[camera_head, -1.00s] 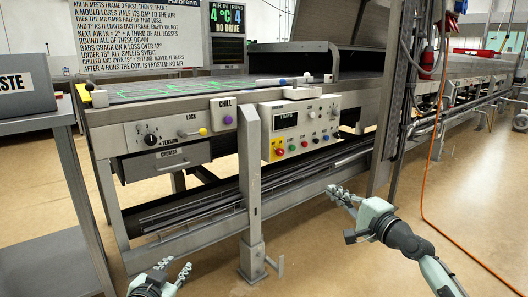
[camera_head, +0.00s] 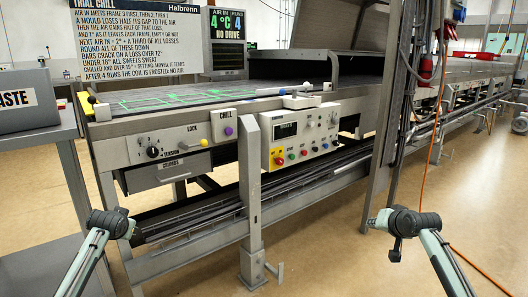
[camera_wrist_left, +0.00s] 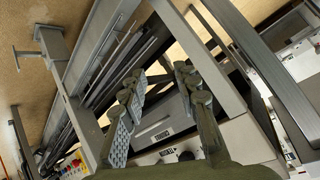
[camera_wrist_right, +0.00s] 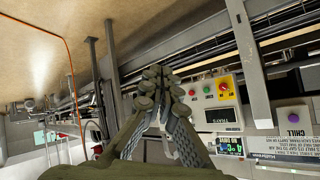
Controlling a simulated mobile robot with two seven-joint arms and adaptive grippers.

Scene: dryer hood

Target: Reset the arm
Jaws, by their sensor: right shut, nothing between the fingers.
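My right arm shows at the lower right of the head view, its gripper (camera_head: 366,227) mostly hidden by the wrist. In the right wrist view my right gripper (camera_wrist_right: 163,76) is shut and empty, its fingertips together in front of the button panel (camera_wrist_right: 212,95). My left arm (camera_head: 92,250) shows at the lower left of the head view; its gripper is mostly hidden there. In the left wrist view my left gripper (camera_wrist_left: 155,92) is open and empty, with the crumbs drawer (camera_wrist_left: 160,125) seen beyond the gap. Neither gripper visibly touches anything.
The conveyor machine (camera_head: 215,105) stands ahead, with a metal post (camera_head: 250,190) and lower rails (camera_head: 190,225) in front. A grey side table (camera_head: 35,138) with a waste box (camera_head: 25,100) is at left. An orange hose (camera_head: 430,165) hangs at right.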

